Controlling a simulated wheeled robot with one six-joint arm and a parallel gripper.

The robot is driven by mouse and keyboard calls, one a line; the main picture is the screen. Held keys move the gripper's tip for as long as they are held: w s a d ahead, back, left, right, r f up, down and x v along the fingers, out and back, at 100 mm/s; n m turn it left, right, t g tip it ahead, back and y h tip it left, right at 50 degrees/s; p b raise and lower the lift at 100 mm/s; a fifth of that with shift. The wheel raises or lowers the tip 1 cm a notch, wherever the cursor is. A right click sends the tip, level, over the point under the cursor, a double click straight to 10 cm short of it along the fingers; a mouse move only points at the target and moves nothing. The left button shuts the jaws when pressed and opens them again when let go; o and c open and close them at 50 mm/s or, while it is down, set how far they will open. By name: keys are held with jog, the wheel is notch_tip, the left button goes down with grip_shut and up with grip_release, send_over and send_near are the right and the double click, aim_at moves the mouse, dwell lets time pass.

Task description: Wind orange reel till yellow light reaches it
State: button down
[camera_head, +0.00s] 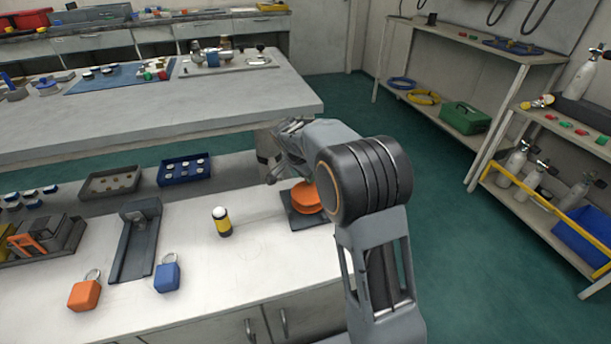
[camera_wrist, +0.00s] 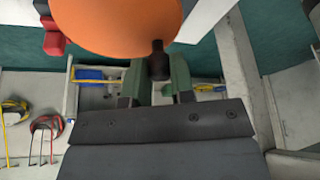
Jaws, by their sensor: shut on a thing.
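The orange reel (camera_head: 306,197) sits on a dark square base (camera_head: 302,218) at the right end of the white bench, partly hidden behind my arm. The reel fills the top of the wrist view (camera_wrist: 118,22). A black knob (camera_wrist: 158,58) stands out from its edge. My gripper (camera_wrist: 158,78) is shut on this knob, one finger on each side. A small yellow-and-black light (camera_head: 222,222) with a white top stands upright on the bench, left of the reel and apart from it. No line between them can be made out.
An orange padlock (camera_head: 84,294) and a blue padlock (camera_head: 167,277) lie near the bench front. A dark grey channel-shaped holder (camera_head: 135,243) is behind them. A blue tray (camera_head: 184,171) and a grey tray (camera_head: 110,183) stand at the back. Bench around the light is clear.

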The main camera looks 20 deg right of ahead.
jog(key=m, duration=0.1)
jog(key=m+g, duration=0.1)
jog(key=m, duration=0.1)
jog(key=d+m, duration=0.1)
jog(key=shift+s+g, duration=0.3)
jog(key=shift+s+d+m+g+p, duration=0.2)
jog(key=shift+m+g+p, duration=0.15)
jog(key=shift+m, duration=0.65)
jog(key=shift+s+d+m+g+p, duration=0.2)
jog(key=shift+m+g+p, duration=0.15)
jog(key=shift+m, duration=0.65)
jog(key=shift+f, duration=0.1)
jog(key=c, duration=1.2)
grip_release()
jog(key=shift+o, duration=1.1)
jog(key=p+v, duration=0.4)
jog(key=v, duration=1)
jog(key=shift+a+f, duration=0.1)
